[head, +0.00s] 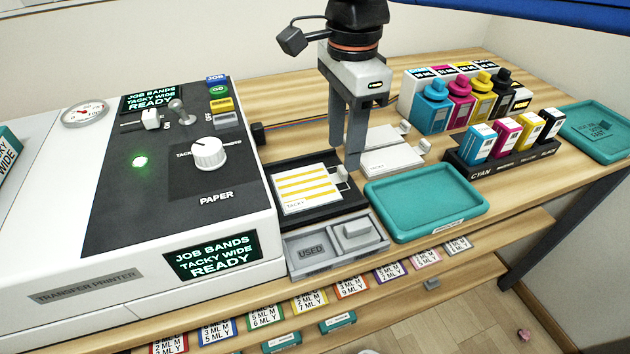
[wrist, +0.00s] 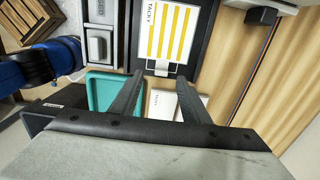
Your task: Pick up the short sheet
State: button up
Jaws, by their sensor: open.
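A white sheet with yellow stripes, marked TACKY (head: 304,187), lies in a black tray (head: 322,212) beside the printer. It shows at the top of the wrist view (wrist: 158,30). A plain white sheet or pad (head: 388,160) lies on the wood behind the teal tray; in the wrist view it shows between the fingers (wrist: 164,104). I cannot tell which one is the short sheet. My gripper (head: 345,157) is open and empty, pointing down. In the wrist view its fingertips (wrist: 160,77) lie near the striped sheet's tab end. Contact is not visible.
The transfer printer (head: 130,255) stands left, its screen reading JOB BANDS TACKY WIDE READY. An empty teal tray (head: 425,208) lies right of the black tray. A grey USED bin (head: 312,252) is in front. Ink bottles (head: 433,105) and a cartridge rack (head: 500,160) stand right.

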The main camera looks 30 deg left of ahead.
aim_at(341, 169)
notch_tip(341, 169, down, 5)
jog(key=shift+w+a, duration=0.1)
dwell(0.3)
grip_shut()
